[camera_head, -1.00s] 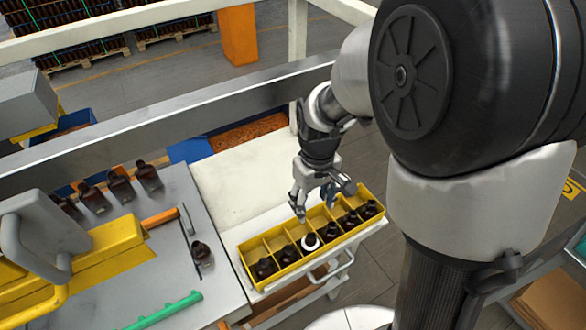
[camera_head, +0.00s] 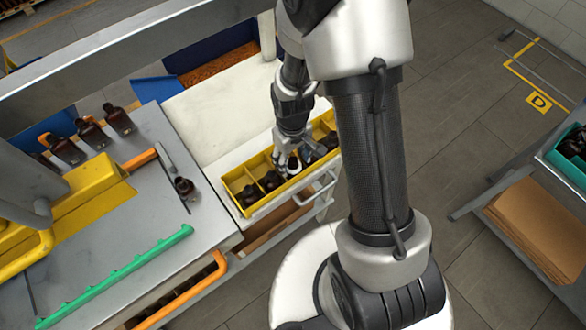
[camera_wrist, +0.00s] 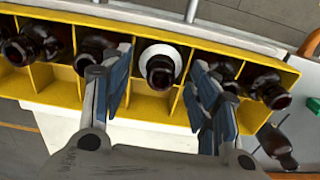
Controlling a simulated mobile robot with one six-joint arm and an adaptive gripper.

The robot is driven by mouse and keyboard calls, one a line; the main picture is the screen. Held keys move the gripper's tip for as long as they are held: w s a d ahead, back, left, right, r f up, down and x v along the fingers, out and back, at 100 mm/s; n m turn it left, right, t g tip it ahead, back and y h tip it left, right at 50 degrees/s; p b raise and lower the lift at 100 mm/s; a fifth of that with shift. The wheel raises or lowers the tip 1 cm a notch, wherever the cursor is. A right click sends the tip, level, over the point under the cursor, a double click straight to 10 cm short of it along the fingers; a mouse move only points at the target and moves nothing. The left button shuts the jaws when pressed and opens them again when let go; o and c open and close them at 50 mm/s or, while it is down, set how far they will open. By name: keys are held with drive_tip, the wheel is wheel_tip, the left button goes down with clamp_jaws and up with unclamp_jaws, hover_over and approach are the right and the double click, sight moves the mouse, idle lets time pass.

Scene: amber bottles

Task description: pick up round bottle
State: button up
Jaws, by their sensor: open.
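A yellow divided bin (camera_head: 238,176) holds several dark amber bottles in its compartments. One bottle with a white ring around its dark neck (camera_wrist: 160,68) stands in a middle compartment. My gripper (camera_head: 290,158) is over the bin, and its fingers hide most of that bottle in the head view. In the wrist view my gripper (camera_wrist: 161,78) is open, with one finger on each side of the white-ringed bottle. I see a gap on both sides, so it is not held. Other bottles stand to the left (camera_wrist: 95,50) and right (camera_wrist: 265,85), partly behind the fingers.
A grey worktable (camera_head: 140,215) on the left carries several amber bottles, one lone bottle (camera_head: 184,187), a yellow fixture (camera_head: 95,190) and a green strip (camera_head: 125,262). Bin dividers and neighbouring bottles stand close to my fingers. A white surface (camera_head: 215,110) behind the bin is clear.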

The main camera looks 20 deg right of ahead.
wheel_tip(320, 180, down, 2)
drive_tip(key=shift+w+f, duration=0.1)
drive_tip(key=shift+f, duration=0.05)
drive_tip(key=c, duration=0.9)
